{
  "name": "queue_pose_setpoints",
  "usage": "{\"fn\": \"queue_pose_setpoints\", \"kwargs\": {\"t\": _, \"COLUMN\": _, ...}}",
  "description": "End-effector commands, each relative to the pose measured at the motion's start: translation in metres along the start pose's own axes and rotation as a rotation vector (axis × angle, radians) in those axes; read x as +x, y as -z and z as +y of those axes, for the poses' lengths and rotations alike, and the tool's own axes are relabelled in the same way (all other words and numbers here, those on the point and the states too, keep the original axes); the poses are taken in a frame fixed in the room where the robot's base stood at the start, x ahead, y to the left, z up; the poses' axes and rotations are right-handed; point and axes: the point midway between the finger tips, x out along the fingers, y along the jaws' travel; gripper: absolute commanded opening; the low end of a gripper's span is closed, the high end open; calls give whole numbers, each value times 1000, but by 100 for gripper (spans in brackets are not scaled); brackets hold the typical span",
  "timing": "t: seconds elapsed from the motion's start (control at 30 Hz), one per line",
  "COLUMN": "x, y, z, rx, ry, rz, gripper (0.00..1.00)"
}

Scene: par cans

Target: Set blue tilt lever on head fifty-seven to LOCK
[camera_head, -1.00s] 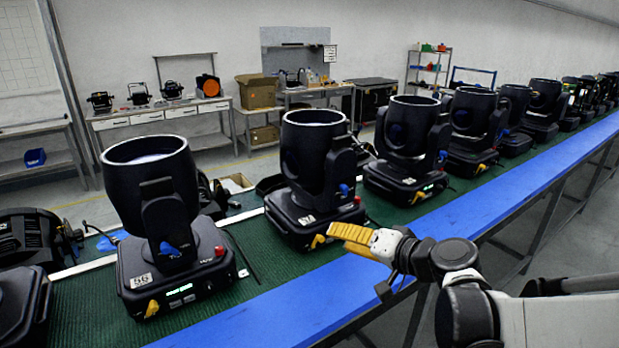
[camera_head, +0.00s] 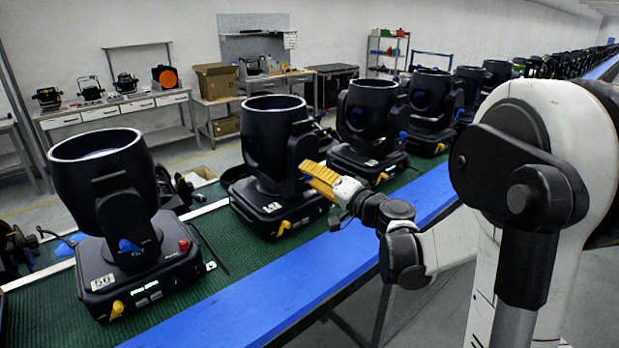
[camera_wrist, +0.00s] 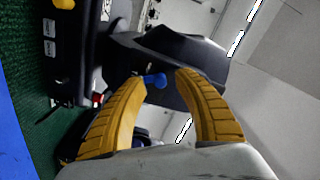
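Head fifty-seven (camera_head: 270,135) is a black moving head on the green belt, with a white 57 label on its base. My gripper (camera_head: 307,175) is at the right side of its yoke, above the base. In the wrist view the two curved yellow fingers of my gripper (camera_wrist: 161,79) are apart. The blue tilt lever (camera_wrist: 155,80) shows between the fingertips, closer to the left one; I cannot tell whether they touch. In the head view my gripper hides this lever. Its LOCK marking cannot be made out.
Head 56 (camera_head: 104,190) stands to the left, with its own blue lever (camera_head: 130,247) and yellow lever (camera_head: 117,309). Another head (camera_head: 367,115) stands close on the right. A yellow lever (camera_head: 284,228) is low on head fifty-seven's base. A blue rail (camera_head: 250,312) runs along the front.

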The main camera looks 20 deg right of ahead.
Motion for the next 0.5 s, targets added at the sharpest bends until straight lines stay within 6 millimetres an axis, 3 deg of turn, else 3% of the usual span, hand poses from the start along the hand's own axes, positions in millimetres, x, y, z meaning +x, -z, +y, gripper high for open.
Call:
{"fn": "queue_pose_setpoints", "kwargs": {"t": 0.37, "x": 8, "y": 0, "z": 0, "rx": 0, "ry": 0, "rz": 0, "gripper": 37}}
{"fn": "queue_pose_setpoints", "kwargs": {"t": 0.5, "x": 8, "y": 0, "z": 0, "rx": 0, "ry": 0, "rz": 0, "gripper": 0}}
